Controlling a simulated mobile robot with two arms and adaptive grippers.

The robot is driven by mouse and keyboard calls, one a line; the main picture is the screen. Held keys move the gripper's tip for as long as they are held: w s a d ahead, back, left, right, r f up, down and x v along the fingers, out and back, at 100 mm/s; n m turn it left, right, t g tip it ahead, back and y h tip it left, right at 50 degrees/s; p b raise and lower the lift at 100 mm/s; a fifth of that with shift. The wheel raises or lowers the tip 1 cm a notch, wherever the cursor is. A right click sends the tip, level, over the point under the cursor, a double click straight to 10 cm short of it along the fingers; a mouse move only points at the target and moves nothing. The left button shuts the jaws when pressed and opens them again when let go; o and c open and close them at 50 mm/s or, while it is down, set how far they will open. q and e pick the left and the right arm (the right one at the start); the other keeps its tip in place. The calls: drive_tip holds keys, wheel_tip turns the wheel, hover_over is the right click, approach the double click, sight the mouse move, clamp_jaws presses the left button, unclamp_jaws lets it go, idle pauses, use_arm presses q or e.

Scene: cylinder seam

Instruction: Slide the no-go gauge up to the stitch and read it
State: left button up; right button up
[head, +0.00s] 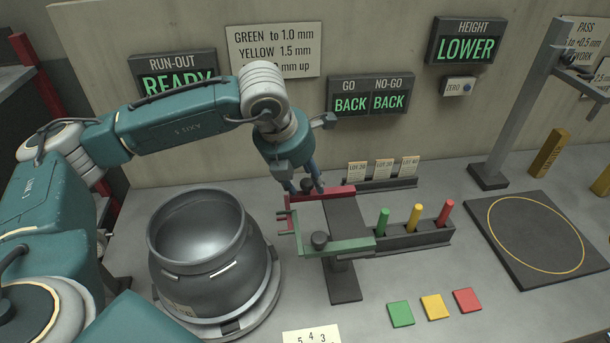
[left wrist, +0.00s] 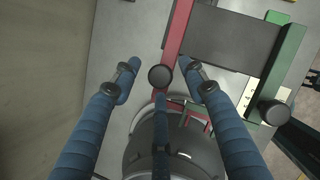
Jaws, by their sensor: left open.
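The no-go gauge, a red bar (head: 335,192), lies at the back of a dark slide block, its prongs pointing left toward the grey vessel (head: 210,270). In the left wrist view the red bar (left wrist: 179,35) carries a round black knob (left wrist: 160,76). My left gripper (head: 313,187) is open over this knob, with blue fingers spread around it in the left wrist view (left wrist: 160,84); contact cannot be told. The green go gauge (head: 350,247) lies in front. Short light marks (head: 168,268) show on the vessel's shoulder. The GO/NO-GO display (head: 369,95) reads BACK under both. My right gripper is not in view.
Green, yellow and red markers stand in a dark rack (head: 418,238). Green (head: 401,313), yellow (head: 435,307) and red (head: 467,300) tiles lie in front. A dark pad with a yellow ring (head: 508,272) and a height stand (head: 515,110) are at right.

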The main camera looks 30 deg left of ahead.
use_arm(q)
drive_tip(key=c, duration=0.4)
clamp_jaws()
drive_tip(key=s+a+b, duration=0.1)
drive_tip(key=a, duration=0.1)
drive_tip(key=s+a+b, duration=0.1)
drive_tip(key=s+a, duration=0.1)
drive_tip(key=shift+a+r+b, duration=0.1)
drive_tip(key=shift+b, duration=0.2)
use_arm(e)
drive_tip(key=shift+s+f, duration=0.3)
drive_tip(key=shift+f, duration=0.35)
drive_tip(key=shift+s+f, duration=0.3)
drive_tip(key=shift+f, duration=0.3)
use_arm(q)
drive_tip(key=shift+o, duration=2)
unclamp_jaws()
drive_tip(key=shift+w, duration=0.15)
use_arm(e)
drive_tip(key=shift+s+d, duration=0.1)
